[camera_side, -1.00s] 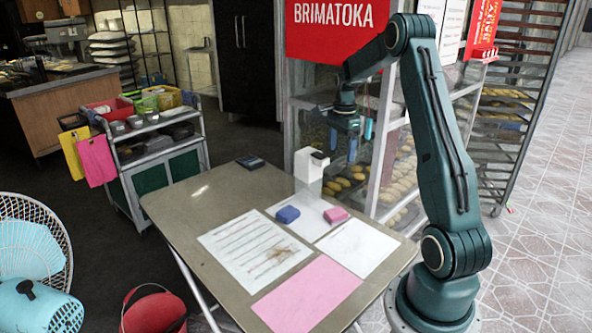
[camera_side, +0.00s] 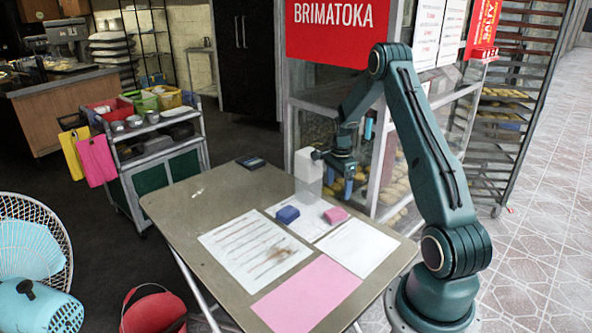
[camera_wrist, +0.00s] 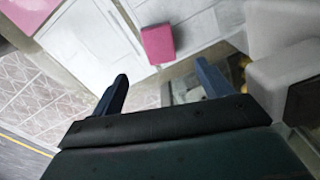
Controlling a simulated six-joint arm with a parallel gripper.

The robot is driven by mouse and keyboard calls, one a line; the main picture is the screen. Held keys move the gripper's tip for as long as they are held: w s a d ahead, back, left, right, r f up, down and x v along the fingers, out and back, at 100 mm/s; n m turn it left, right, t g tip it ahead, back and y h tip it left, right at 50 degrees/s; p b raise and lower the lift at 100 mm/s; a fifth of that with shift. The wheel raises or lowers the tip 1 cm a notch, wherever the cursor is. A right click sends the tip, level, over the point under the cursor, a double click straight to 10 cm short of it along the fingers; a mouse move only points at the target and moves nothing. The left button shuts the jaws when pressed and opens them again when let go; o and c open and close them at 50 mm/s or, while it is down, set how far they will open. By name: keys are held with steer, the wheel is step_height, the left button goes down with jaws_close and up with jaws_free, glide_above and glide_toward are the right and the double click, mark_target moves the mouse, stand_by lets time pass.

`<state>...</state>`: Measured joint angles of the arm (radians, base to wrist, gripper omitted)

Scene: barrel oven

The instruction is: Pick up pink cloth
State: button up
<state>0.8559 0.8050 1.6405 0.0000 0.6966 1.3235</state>
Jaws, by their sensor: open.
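A small pink block-shaped piece (camera_side: 336,215), perhaps the folded pink cloth, lies on the table at the right of a white sheet. It also shows in the wrist view (camera_wrist: 158,44), ahead of the fingertips and roughly between their lines. My gripper (camera_side: 339,186) is open and empty, above and behind the pink piece, beside a white dispenser-like block. Its two dark blue fingers show in the wrist view (camera_wrist: 162,74). A flat pink sheet (camera_side: 307,293) lies at the table's front, and a pink cloth (camera_side: 97,160) hangs from the cart.
A blue block (camera_side: 288,214) lies left of the pink piece. The white upright block (camera_side: 308,172) stands close to my gripper at the table's back edge. A glass display case (camera_side: 385,150) is behind.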

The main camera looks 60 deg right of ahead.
glide_above(336, 212)
steer(key=shift+f, duration=2.4)
steer(key=shift+f, duration=2.6)
steer(key=c, duration=1.1)
